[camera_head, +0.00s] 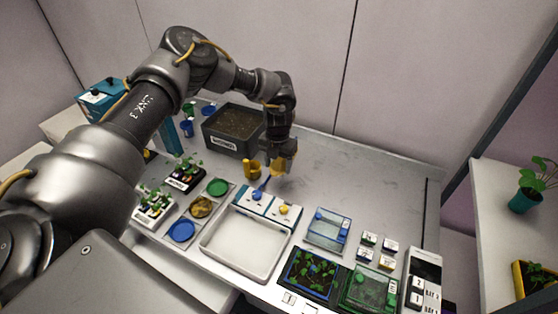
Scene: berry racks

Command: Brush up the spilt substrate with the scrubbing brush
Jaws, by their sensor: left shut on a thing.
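My left gripper (281,151) is over the back middle of the bench, pointing down. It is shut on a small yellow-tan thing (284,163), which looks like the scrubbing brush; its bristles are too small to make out. It is close above or on the grey bench top (350,176); I cannot tell which. I cannot clearly pick out spilt substrate on the bench. A dark bin (240,149) filled with brown substrate stands behind and left of the gripper. My right gripper is not in view.
A yellow cup (252,169) stands just left of the gripper. In front are a white tray (240,274), a clear blue box (328,243), a seedling tray (308,289) and a green box (367,304). Potted plants (186,185) stand left. The bench is clear right of the gripper.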

